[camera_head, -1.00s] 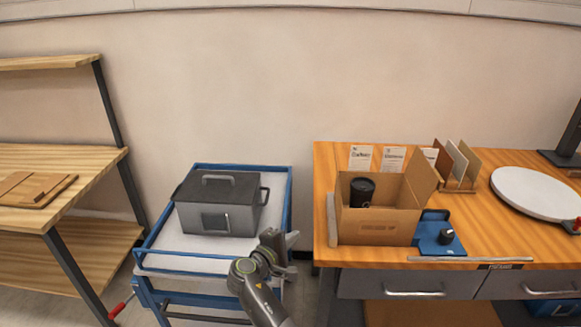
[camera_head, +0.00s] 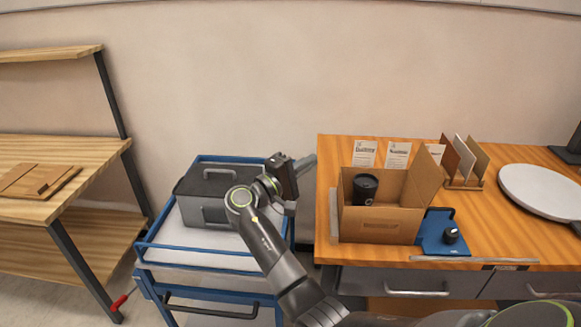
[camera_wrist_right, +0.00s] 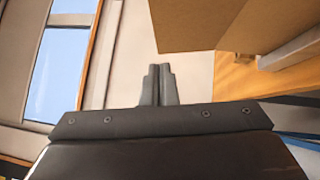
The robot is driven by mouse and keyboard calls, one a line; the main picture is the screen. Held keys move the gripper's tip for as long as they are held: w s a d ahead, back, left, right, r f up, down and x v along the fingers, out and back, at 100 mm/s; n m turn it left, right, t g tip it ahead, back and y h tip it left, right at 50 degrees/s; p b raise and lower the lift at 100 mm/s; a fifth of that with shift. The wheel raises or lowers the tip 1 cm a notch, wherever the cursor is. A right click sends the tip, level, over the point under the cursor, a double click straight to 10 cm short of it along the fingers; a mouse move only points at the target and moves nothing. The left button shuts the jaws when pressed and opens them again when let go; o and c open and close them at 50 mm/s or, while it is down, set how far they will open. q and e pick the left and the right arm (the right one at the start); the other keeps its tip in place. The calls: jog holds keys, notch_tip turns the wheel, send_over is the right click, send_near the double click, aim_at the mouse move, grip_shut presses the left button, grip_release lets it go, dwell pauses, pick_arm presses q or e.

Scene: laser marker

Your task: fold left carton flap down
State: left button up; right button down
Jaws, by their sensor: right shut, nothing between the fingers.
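The open brown carton (camera_head: 378,228) stands on the wooden bench with a black lidded cup (camera_head: 364,188) inside. Its right flap (camera_head: 425,178) stands up, leaning outward. I cannot make out its left flap clearly in the head view. My right gripper (camera_head: 310,161) is shut and empty, raised left of the carton and apart from it, over the cart's right edge. In the right wrist view the shut fingers (camera_wrist_right: 161,72) point toward a gap beside brown carton panels (camera_wrist_right: 235,25) at upper right. My left gripper is not in view.
A pale strip (camera_head: 333,213) lies along the carton's left side. A blue tray (camera_head: 437,240) and upright boards (camera_head: 466,160) are close on its right. The blue cart (camera_head: 150,245) with a grey case (camera_head: 203,210) stands left of the bench (camera_head: 495,232).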

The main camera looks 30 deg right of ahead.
jog(key=d, duration=0.1)
jog(key=s+d+p, duration=0.2)
jog(key=d, duration=0.1)
jog(key=shift+r, duration=0.35)
jog(key=shift+r, duration=0.15)
